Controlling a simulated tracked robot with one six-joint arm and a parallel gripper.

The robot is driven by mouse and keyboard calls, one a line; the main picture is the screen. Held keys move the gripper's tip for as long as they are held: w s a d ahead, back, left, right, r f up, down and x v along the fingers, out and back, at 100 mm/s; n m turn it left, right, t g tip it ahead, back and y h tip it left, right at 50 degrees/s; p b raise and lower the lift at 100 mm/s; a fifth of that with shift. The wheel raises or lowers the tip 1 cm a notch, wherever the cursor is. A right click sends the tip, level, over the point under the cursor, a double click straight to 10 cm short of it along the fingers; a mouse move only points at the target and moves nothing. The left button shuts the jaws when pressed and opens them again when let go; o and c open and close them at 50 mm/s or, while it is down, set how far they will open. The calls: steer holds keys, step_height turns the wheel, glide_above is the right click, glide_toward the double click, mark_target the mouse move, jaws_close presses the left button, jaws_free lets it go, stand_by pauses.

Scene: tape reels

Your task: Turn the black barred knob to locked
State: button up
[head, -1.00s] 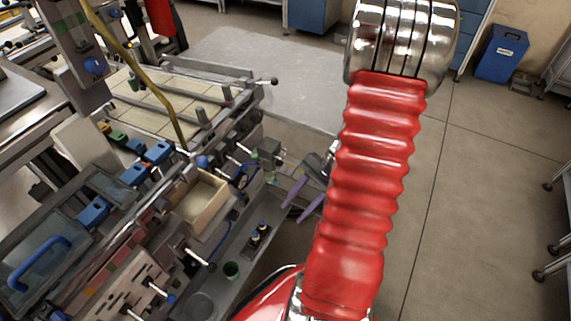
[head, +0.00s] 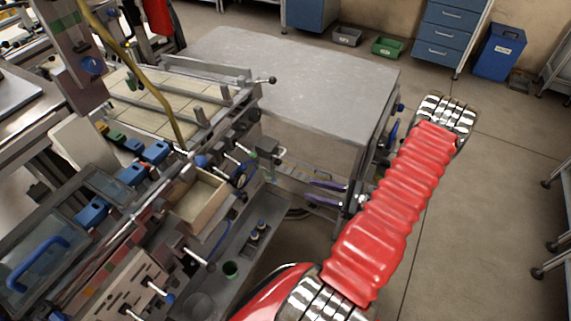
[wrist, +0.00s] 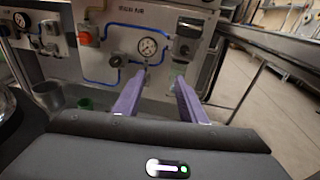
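In the wrist view a pale panel (wrist: 108,72) marked "MAIN AIR" faces my gripper. A small dark knob (wrist: 116,61) sits on its blue line, left of a round gauge (wrist: 148,47). A dark grey unit with a rounded front (wrist: 187,48) is at the panel's right. I cannot make out a bar or a lock mark on either dark part. My gripper (wrist: 160,76) is open, its two purple fingers apart with nothing between them. The fingers point at the lower panel; contact is not visible. In the head view my gripper (head: 322,192) is beside the machine's right end.
An orange-red knob (wrist: 84,39) is at the panel's upper left. A grey cup (wrist: 47,95) stands lower left. A grey-topped cabinet (head: 310,75) stands behind my gripper in the head view. The machine bench (head: 190,270) lies left; open floor (head: 470,210) is right.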

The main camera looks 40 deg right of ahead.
mark_target(281, 163)
steer(key=d, duration=0.1)
steer(key=w+d+r+m+t+h, duration=0.1)
steer(key=d+r+t, duration=0.1)
steer(key=shift+w+d+m+h, duration=0.15)
steer(key=shift+d+m+h, duration=0.15)
steer(key=shift+h, duration=0.1)
steer(key=shift+w+a, duration=0.15)
steer(key=x, duration=1.3)
steer(key=shift+w+a+f, duration=0.1)
steer(key=shift+w+a, duration=0.1)
steer(key=shift+c, duration=0.2)
